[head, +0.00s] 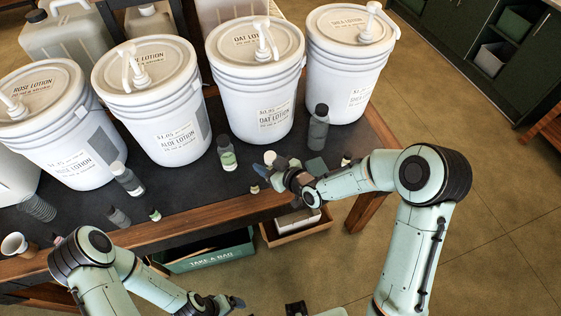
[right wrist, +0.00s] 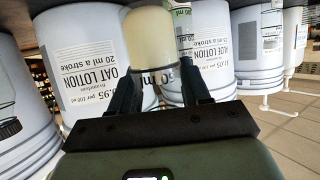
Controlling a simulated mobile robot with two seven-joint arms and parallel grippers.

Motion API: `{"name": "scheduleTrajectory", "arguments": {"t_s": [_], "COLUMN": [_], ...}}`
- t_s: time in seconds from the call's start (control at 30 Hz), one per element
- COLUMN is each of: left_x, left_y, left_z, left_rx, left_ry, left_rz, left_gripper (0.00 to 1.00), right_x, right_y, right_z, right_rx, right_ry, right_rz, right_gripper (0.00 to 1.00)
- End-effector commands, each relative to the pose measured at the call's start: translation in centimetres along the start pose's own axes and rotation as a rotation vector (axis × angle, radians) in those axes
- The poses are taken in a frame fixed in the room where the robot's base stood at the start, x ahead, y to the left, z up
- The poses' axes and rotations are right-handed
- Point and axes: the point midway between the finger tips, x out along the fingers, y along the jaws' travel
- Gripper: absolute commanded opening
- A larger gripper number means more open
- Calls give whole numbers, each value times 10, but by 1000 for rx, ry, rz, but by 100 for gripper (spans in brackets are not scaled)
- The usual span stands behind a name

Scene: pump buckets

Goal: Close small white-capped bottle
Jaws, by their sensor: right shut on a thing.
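My right gripper (head: 272,170) is over the front part of the dark table top. The piece also shows at the fingertips in the head view (head: 270,157). A dark bottle with a white cap (head: 127,180) is at the left, apart from both grippers. My left gripper (head: 224,303) is low in the head view, in front of the table; its finger opening is unclear.
Several white pump buckets (head: 256,85) line the back of the table (head: 200,195). A green-labelled bottle (head: 227,155) and a tall dark bottle (head: 318,130) stand close to my right gripper. A beige cup (head: 14,244) is at the far left. A green bin (head: 210,255) is below the front edge.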

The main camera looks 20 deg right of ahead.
Motion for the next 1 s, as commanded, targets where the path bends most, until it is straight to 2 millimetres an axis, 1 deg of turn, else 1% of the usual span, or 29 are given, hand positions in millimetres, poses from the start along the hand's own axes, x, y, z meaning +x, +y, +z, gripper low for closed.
{"name": "scheduleTrajectory", "arguments": {"t_s": [0.1, 0.4, 0.6, 1.0], "left_x": [0, 0, 0, 0], "left_y": [0, 0, 0, 0], "left_z": [0, 0, 0, 0], "left_rx": [0, 0, 0, 0], "left_ry": [0, 0, 0, 0], "left_rz": [0, 0, 0, 0], "left_gripper": [90, 90, 90, 90], "right_x": [10, 30, 40, 54], "right_y": [-10, -34, -46, -62], "right_z": [-4, -12, -17, -23], "right_rx": [-37, -118, -161, -223], "right_ry": [2, 4, 6, 7], "right_rz": [-93, -291, -391, -531], "right_gripper": [0, 0, 0, 0]}}
